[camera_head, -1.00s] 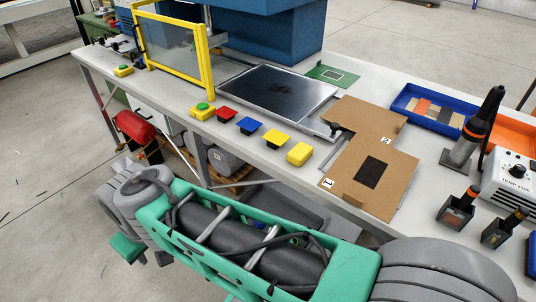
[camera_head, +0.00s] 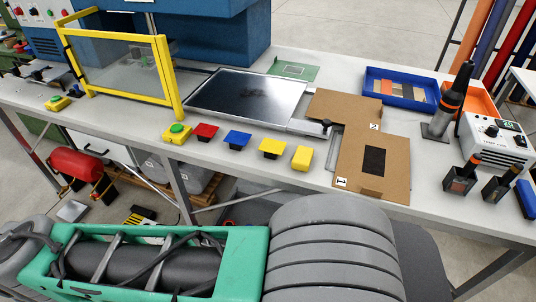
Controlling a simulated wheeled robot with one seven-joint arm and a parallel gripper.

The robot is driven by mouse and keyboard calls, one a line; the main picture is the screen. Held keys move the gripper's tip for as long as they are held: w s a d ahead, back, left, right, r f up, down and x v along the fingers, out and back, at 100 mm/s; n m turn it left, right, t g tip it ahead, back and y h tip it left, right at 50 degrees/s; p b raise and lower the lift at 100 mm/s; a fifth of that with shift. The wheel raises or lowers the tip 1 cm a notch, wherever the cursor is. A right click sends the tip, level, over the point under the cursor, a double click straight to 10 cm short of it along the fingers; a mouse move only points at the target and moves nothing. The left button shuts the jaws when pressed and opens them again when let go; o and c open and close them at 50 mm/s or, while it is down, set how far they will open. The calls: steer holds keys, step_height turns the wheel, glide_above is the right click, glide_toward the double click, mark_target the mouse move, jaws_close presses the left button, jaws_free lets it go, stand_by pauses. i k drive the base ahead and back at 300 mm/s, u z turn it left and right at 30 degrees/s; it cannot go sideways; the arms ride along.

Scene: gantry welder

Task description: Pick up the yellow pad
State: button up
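Two plain yellow things lie side by side near the front edge of the bench. One is a flat yellow square pad (camera_head: 272,147) on a dark base, in line with a similar red pad (camera_head: 205,131) and blue pad (camera_head: 238,138) to its left. The other is a thicker yellow block (camera_head: 302,158), just right of it. I cannot tell for certain which one the task means. My arm crosses the bottom of the view, in front of the bench and apart from these things. My gripper is outside the view.
A yellow button box with a green top (camera_head: 177,133) stands left of the pads. Cardboard pieces (camera_head: 398,179) lie to their right, a metal plate (camera_head: 245,92) behind. A yellow-framed guard (camera_head: 163,75) rises at left. A blue tray (camera_head: 389,96) and soldering gear (camera_head: 488,138) stand at right.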

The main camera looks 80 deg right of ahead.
mark_target(302, 160)
steer(key=i, duration=0.1)
steer(key=z, duration=3.3)
steer(key=i, duration=0.5)
steer(key=z, duration=0.05)
steer(key=k, duration=0.5)
steer(key=u, duration=3.35)
steer(key=k, duration=1)
steer(key=z, duration=0.8)
steer(key=i, duration=0.5)
